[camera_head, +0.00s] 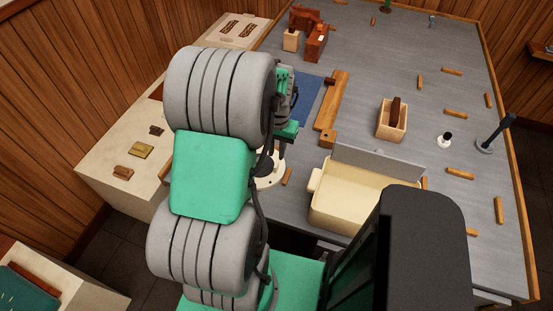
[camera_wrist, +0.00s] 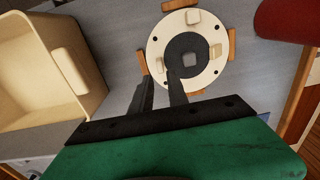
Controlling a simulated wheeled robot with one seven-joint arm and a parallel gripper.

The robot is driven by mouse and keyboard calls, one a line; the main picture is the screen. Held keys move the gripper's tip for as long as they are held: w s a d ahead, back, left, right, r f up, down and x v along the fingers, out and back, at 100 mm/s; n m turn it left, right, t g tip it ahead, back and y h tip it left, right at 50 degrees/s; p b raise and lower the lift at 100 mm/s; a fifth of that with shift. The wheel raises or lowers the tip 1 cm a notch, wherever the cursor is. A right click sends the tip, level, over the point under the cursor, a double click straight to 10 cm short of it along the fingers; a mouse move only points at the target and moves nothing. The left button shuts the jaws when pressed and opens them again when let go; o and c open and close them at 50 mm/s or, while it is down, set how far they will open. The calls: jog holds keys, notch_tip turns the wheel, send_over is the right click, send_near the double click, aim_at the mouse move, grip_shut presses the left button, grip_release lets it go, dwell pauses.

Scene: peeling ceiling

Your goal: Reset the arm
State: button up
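My gripper (camera_wrist: 160,84) shows in the wrist view as two dark fingers with a narrow gap between them and nothing held. It points toward a round cream plate (camera_wrist: 205,84) with a dark centre and small pale blocks on it. The gap to the plate is hard to judge. In the head view my grey and green arm is bent over the left side of the table and hides most of the gripper. The round plate (camera_head: 268,181) is partly hidden behind the arm.
A cream bin (camera_head: 347,212) stands right of the plate on the grey table (camera_head: 370,85); it also shows in the wrist view (camera_wrist: 30,110). A wooden box (camera_head: 392,128) and several wooden pieces lie farther right. A red object (camera_wrist: 287,20) is at the wrist view's upper right.

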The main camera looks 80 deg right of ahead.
jog(key=shift+r, duration=0.35)
